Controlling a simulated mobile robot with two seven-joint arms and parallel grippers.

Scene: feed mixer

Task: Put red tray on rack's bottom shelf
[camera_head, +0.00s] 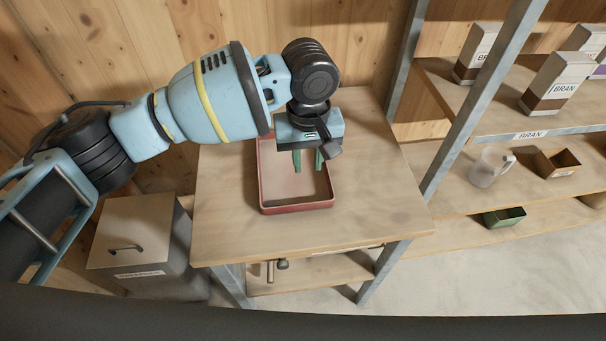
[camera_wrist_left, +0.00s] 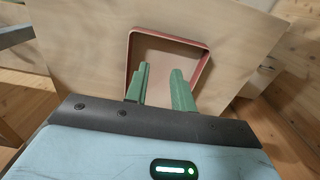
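The red tray (camera_head: 297,208) is a shallow rectangular tray lying empty on the wooden table (camera_head: 235,225). It also shows in the left wrist view (camera_wrist_left: 168,37). My left gripper (camera_head: 308,160) points down over the right part of the tray. Its green fingers stand apart with nothing seen between them; I cannot tell their height above the tray. They also show in the left wrist view (camera_wrist_left: 161,70). The rack (camera_head: 470,95) stands right of the table. Its bottom shelf (camera_head: 450,239) is partly hidden by the table. My right gripper is not in view.
A green box (camera_head: 503,217) sits on the rack's bottom shelf. A mug (camera_head: 489,168) and a brown box (camera_head: 557,163) stand on the shelf above, with bran cartons (camera_head: 552,83) higher up. A lidded bin (camera_head: 135,240) stands left of the table. The table's front is clear.

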